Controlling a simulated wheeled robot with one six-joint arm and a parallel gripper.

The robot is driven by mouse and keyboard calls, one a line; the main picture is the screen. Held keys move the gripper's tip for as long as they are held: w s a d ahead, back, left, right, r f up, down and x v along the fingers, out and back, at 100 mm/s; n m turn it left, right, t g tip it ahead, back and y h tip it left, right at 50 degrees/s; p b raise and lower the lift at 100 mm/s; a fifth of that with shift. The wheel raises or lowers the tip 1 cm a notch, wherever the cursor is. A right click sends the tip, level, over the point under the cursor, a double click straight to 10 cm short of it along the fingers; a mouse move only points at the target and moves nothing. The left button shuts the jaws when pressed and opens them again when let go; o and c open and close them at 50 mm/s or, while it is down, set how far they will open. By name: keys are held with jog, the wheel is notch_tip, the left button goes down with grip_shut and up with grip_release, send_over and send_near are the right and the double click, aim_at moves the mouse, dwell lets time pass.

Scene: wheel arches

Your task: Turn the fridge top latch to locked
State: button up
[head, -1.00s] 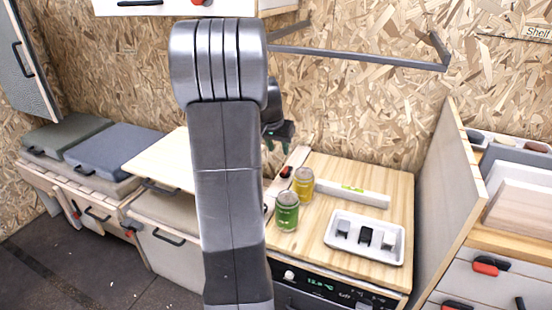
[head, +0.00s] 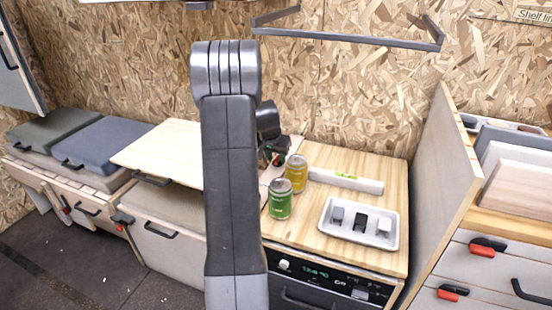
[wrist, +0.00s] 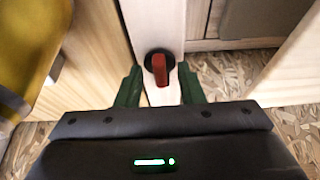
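The fridge top latch is a red handle (wrist: 159,69) on a round black base, set in a pale wooden strip (wrist: 158,20). In the wrist view the handle lies roughly along the strip. My gripper (wrist: 159,84) is open, with one green fingertip on each side of the latch and a visible gap to the handle on both sides. In the head view a little red of the latch (head: 277,159) shows by my gripper (head: 272,152), at the counter's left edge. The arm hides part of this area. I cannot tell how close in height the fingertips are.
A green can (head: 280,200) and a yellow can (head: 296,173) stand close to the right of the latch. A spirit level (head: 345,181) and a white tray (head: 332,240) lie farther right.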

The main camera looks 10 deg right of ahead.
jog(key=shift+f, duration=0.1)
grip_shut()
